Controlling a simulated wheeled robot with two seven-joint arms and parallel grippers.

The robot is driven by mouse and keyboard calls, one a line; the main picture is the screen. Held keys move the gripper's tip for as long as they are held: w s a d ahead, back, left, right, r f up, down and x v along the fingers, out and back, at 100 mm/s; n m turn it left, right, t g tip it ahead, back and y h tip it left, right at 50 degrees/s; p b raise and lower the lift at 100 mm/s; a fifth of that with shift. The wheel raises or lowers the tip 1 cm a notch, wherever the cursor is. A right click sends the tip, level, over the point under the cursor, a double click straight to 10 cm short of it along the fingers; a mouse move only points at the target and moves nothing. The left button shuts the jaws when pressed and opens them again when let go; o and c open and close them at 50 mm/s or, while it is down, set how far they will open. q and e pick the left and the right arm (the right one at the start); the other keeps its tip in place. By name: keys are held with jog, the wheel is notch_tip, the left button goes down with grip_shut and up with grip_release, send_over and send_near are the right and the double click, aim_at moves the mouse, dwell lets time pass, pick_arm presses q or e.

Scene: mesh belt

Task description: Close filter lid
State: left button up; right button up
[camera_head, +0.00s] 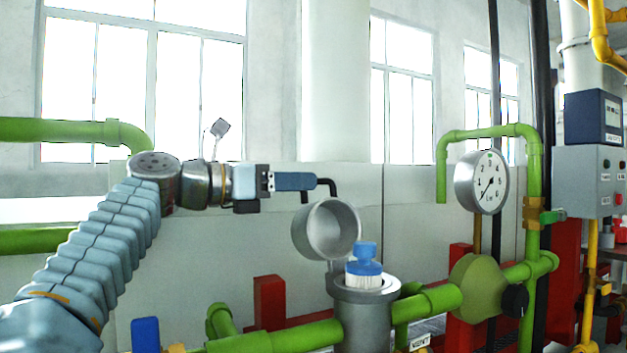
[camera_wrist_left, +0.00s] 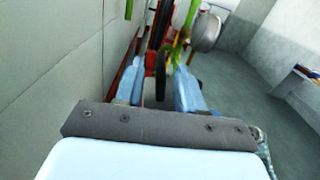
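The filter lid (camera_head: 327,230) is a round grey metal cup, swung open above and left of the filter housing (camera_head: 363,318). A black bent handle (camera_head: 328,184) rises from it. The housing's open top holds a white filter with a blue cap (camera_head: 364,262). My left gripper (camera_head: 312,182) points right, its blue fingers close to the handle. In the left wrist view the fingers (camera_wrist_left: 159,72) are apart, with a dark upright bar between them that looks like the handle; contact cannot be told. My right gripper is not in view.
A green pipe (camera_head: 432,303) runs from the housing to a valve body (camera_head: 480,287). A pressure gauge (camera_head: 482,182) stands right of the lid. Red posts (camera_head: 269,302) and a blue handle (camera_head: 145,334) are below my left arm. The space above the filter is clear.

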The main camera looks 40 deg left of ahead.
pick_arm(q)
jog(key=shift+x, duration=1.9)
jog(key=shift+s, duration=0.1)
grip_shut()
